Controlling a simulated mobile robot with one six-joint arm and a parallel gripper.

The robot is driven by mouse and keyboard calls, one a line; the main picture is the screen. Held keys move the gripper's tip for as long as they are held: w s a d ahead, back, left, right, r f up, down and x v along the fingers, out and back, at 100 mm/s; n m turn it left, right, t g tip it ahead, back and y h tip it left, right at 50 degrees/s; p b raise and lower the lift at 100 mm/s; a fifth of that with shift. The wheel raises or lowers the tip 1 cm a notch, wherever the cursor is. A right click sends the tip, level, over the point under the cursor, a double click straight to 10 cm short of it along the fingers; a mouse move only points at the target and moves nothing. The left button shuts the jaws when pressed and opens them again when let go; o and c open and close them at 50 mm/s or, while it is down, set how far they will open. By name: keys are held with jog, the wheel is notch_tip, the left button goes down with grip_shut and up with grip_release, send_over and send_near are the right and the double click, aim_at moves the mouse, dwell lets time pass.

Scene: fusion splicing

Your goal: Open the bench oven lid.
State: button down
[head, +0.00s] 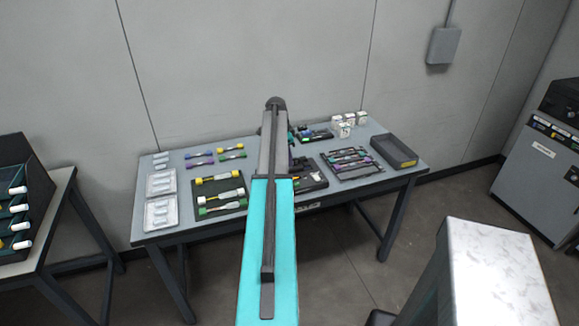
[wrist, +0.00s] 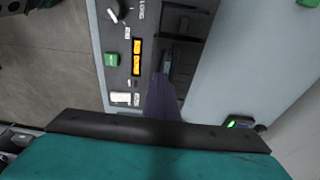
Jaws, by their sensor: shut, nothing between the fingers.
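A grey and black device (head: 312,178), which looks like the bench oven, sits at the front middle of the table, partly hidden by my arm in the head view. The wrist view shows its panel (wrist: 117,45) with a knob, two amber displays, a green button and a white switch. A dark recessed part (wrist: 186,30) lies beside the panel; I cannot tell how the lid stands. My gripper (wrist: 165,78) is shut and empty, its narrow purplish end over this dark part. Whether it touches is unclear. The head view does not show the fingertips clearly.
A side stand with a dark rack (head: 22,205) is at left. Floor shows before the table.

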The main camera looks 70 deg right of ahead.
jog(key=shift+w+d, duration=0.25)
jog(key=shift+d, duration=0.05)
dwell(1.1)
jog(key=shift+w+d+r, duration=0.25)
jog(key=shift+d+r, duration=0.05)
jog(key=shift+r, duration=0.15)
jog(key=shift+d+r, duration=0.1)
jog(key=shift+r, duration=0.15)
jog(key=shift+r+p, duration=0.2)
jog(key=shift+p, duration=0.15)
notch_tip(320, 180, up, 8)
jog(key=w+d+p, duration=0.2)
jog(key=p, duration=0.1)
jog(key=shift+f, duration=0.15)
dwell(1.2)
jog(key=shift+d, duration=0.1)
dwell(0.8)
jog(key=shift+s, duration=0.15)
